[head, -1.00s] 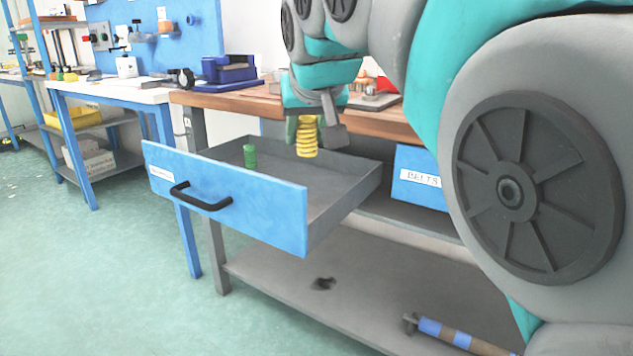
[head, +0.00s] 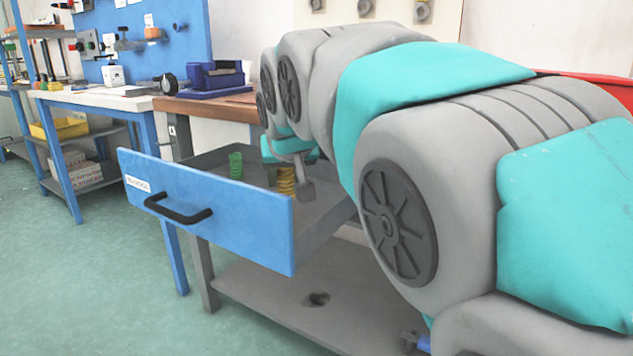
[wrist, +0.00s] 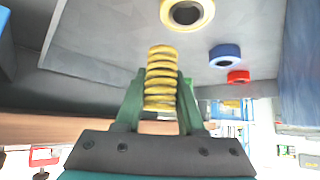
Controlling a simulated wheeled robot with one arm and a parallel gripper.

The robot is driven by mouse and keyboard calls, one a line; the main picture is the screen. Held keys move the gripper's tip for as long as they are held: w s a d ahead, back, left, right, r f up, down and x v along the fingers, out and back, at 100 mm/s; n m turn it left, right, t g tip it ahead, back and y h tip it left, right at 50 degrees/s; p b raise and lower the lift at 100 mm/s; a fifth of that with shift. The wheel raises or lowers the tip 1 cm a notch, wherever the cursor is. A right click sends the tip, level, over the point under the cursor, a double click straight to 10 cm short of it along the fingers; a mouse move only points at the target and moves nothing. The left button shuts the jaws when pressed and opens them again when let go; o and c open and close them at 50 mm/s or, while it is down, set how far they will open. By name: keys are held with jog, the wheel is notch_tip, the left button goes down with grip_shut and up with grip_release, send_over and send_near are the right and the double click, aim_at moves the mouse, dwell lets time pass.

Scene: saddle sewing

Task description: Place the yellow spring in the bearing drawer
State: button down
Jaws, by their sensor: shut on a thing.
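My gripper (wrist: 161,84) is shut on the yellow spring (wrist: 161,72), with a green finger on each side of it. In the head view the spring (head: 286,181) hangs roughly upright below my gripper (head: 290,172), inside the open blue-fronted drawer (head: 208,205). Its lower end is hidden behind the drawer front, so I cannot tell whether it touches the floor. The drawer has a black handle and a small label that is too blurred to read surely. A green spring (head: 236,165) stands inside, to the left.
The wrist view shows a yellow ring (wrist: 166,14), a blue ring (wrist: 224,59) and a red ring (wrist: 238,77) on a grey surface. The wooden workbench (head: 215,107) is behind the drawer, with a blue vise-like tool (head: 213,78) on it. A lower shelf (head: 270,298) lies beneath.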

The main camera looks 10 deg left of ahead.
jog(key=w+a, duration=0.4)
jog(key=w, duration=0.1)
jog(key=w+a+f, duration=0.1)
jog(key=w+a, duration=0.1)
jog(key=w, duration=0.1)
jog(key=shift+w+a+f, duration=0.1)
jog(key=shift+a, duration=0.3)
jog(key=shift+f+b, duration=0.3)
jog(key=shift+f, duration=1.4)
jog(key=shift+f, duration=0.15)
jog(key=c, duration=0.5)
grip_release()
jog(key=shift+r, duration=0.2)
jog(key=v, duration=1.2)
jog(key=shift+p, duration=0.35)
